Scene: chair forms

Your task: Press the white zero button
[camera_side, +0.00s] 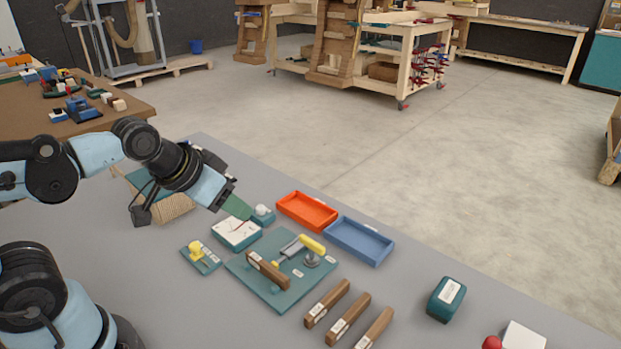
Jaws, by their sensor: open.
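A small teal box with a white domed button (262,210) stands on the grey bench, left of the orange tray. It looks like the white zero button; any label on it is too small to read. A teal instrument with a white face and a red needle (237,231) sits just in front of it. My gripper (232,203) is open, angled down to the right, with a green fingertip above and just left of the button. Whether it touches the button cannot be told from this view. Part of the far finger is hidden by the gripper body.
An orange tray (307,211) and a blue tray (359,242) lie to the right. A teal board (273,297) with a yellow-handled clamp (312,244) and a wooden piece is in front. A yellow knob (195,248), wooden bars (347,320) and a teal block (446,300) stand nearby.

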